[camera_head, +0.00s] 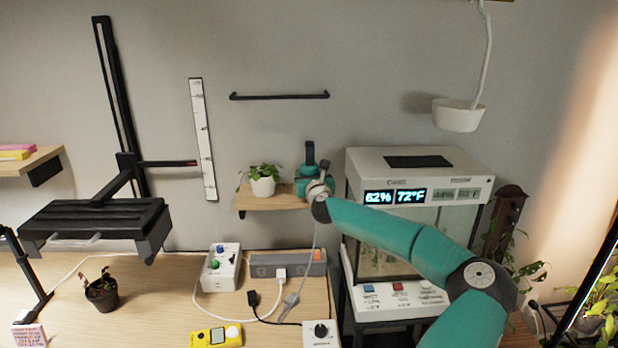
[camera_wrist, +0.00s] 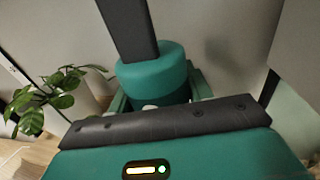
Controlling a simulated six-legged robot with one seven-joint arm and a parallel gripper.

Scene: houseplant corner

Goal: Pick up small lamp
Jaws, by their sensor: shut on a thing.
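The small lamp (camera_head: 309,152) shows in the head view as a dark upright post above a teal part, at the right end of the small wooden shelf. In the wrist view the lamp (camera_wrist: 152,72) is a teal round body with a dark post rising from it, leaning slightly left. My gripper (camera_head: 314,181) is at the lamp, and its teal fingers close around the lamp's round body in the wrist view. The lamp's lower part is hidden by my gripper, so I cannot tell whether it touches the shelf.
A potted plant (camera_head: 263,186) stands on the wooden shelf (camera_head: 270,202), just left of the lamp. A terrarium (camera_head: 380,252) with a lit display is close on the right. A black wall bar (camera_head: 279,96) is above. Below, the table (camera_head: 165,300) holds a power strip (camera_head: 290,264) and cables.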

